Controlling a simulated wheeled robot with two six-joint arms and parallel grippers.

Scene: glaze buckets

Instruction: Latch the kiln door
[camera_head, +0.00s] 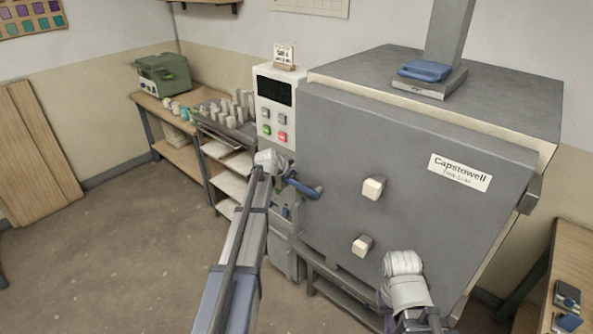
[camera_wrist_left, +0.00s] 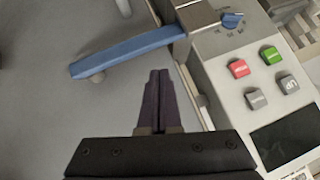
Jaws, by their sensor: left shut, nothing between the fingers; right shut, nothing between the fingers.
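The grey kiln door (camera_head: 330,140) with two pale knobs fills the right half of the head view. It stands at or near the kiln front; I cannot tell whether it is fully closed. The blue latch handle (camera_head: 303,188) is at its left edge, beside the control panel. In the left wrist view the handle (camera_wrist_left: 125,53) slants up to a metal bracket (camera_wrist_left: 198,14). My left gripper (camera_wrist_left: 159,74) is shut and empty, its tips just below the handle in that view, apart from it. My right gripper (camera_head: 388,322) shows only partly at the bottom edge, low before the door.
The control panel (camera_head: 276,100) with coloured buttons stands left of the door; its buttons (camera_wrist_left: 262,72) are close right of my left fingers. A bench with pots (camera_head: 228,112) is further left. A wooden table (camera_head: 570,250) is at right. The floor at left is clear.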

